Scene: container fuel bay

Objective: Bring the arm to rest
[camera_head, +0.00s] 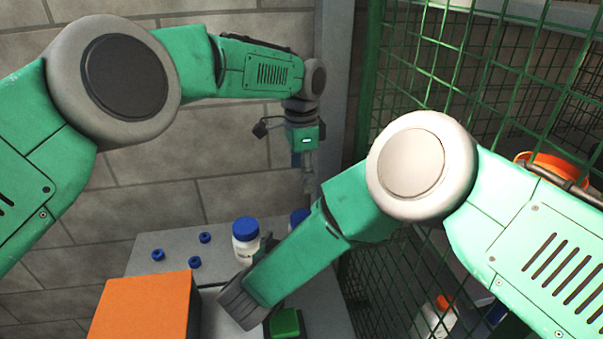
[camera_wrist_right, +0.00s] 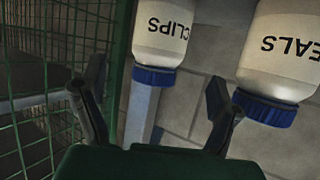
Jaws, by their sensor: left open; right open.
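My left arm reaches across from the left towards the wall. Its gripper (camera_head: 308,168) hangs small and far off in the head view; its fingers are hard to make out. My right arm comes in from the right and bends down over the table, its forearm hiding most of its gripper there. In the right wrist view my right gripper (camera_wrist_right: 155,102) has its two dark fingers apart, with nothing held between them. A white bottle marked CLIPS (camera_wrist_right: 160,35) shows beyond the gap, and a bottle marked SEALS (camera_wrist_right: 285,55) beyond the right finger; both look upside down in that view.
A grey table (camera_head: 150,252) bears a blue-lidded white bottle (camera_head: 245,245), several small blue caps (camera_head: 195,262) and an orange box (camera_head: 147,308). Another blue lid (camera_head: 298,217) shows behind my right arm. A green wire mesh fence (camera_head: 470,70) stands close on the right, with an orange container (camera_head: 552,166) behind it.

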